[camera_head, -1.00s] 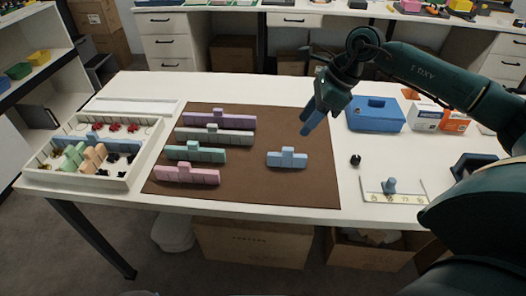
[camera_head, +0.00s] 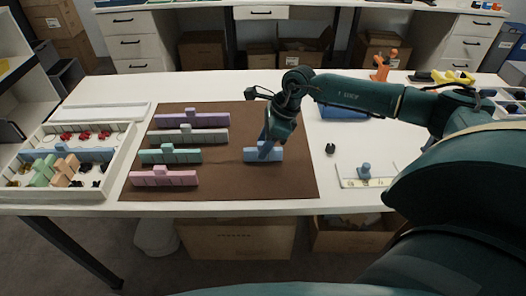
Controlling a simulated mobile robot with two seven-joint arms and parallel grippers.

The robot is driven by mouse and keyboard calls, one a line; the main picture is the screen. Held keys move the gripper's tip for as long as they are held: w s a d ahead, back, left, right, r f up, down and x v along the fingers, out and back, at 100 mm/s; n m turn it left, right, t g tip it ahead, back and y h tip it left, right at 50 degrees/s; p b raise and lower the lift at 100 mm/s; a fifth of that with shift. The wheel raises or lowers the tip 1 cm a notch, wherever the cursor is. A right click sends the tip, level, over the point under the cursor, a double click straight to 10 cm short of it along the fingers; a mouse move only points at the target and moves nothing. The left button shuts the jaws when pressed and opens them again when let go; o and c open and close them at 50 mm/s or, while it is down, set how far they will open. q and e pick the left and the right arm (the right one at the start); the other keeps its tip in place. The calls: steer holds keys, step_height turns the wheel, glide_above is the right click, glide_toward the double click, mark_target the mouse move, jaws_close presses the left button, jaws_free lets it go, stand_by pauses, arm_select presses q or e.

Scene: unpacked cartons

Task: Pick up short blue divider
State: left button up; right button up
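The short blue divider (camera_head: 276,155) lies on the right part of the brown mat (camera_head: 225,183), with its raised tab toward the middle. My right gripper (camera_head: 264,152) points down onto this divider, and its fingertips are at the tab. The fingers and the tab are both blue and overlap, so I cannot tell whether the fingers are closed on it. The divider appears to rest on the mat. My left gripper is not in view.
Purple (camera_head: 192,120), grey (camera_head: 190,136), green (camera_head: 170,154) and pink (camera_head: 163,178) dividers lie on the mat's left. A white compartment tray (camera_head: 98,190) stands at the far left. A small black object (camera_head: 330,149) and a blue case (camera_head: 343,112) are to the right.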

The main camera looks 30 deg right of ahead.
steer(key=shift+w+a+f, duration=0.1)
steer(key=shift+a+f, duration=0.05)
steer(key=shift+f, duration=0.3)
jaws_close()
